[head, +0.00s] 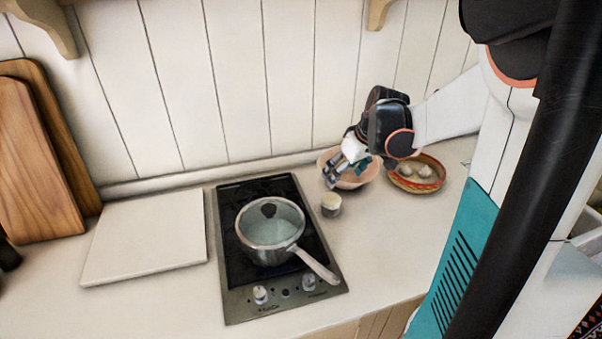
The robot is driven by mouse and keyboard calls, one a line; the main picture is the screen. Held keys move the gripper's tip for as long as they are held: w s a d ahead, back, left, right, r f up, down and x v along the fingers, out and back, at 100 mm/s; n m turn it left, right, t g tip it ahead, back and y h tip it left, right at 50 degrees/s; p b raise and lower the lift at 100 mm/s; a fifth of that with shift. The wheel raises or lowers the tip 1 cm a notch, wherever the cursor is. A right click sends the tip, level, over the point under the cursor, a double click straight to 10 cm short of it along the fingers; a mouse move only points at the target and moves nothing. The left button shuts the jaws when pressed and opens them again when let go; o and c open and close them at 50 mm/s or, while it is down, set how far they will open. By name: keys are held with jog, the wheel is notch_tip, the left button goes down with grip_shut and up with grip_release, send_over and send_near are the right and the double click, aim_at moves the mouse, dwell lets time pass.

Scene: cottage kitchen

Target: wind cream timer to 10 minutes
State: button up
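The cream timer (331,204) is a small round piece with a pale cream top and a greyish lower part. It stands upright on the counter just right of the hob. Its dial marks are too small to read. My gripper (338,179) is just above and behind the timer in the picture, in front of the pink bowl. It points down to the left and looks apart from the timer. Its fingers are small and partly overlap, so their opening is unclear. I see nothing held in it.
A lidded saucepan (270,232) sits on the black hob (232,272), its handle toward the front right. A pinkish bowl (328,157) and a red-rimmed basket (436,184) with pale items stand behind the timer. A white board (146,238) lies left.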

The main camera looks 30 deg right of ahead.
aim_at(332, 197)
jog(key=b+x, duration=0.1)
jog(key=x, duration=0.3)
jog(key=d+b+x, duration=0.1)
jog(key=x, duration=0.4)
jog(key=s+b+x, duration=0.1)
jog(key=b+x, duration=0.1)
jog(key=x, duration=0.3)
jog(key=shift+d+f, duration=0.2)
jog(key=shift+f, duration=0.1)
jog(key=shift+c, duration=0.6)
jog(key=c, duration=0.9)
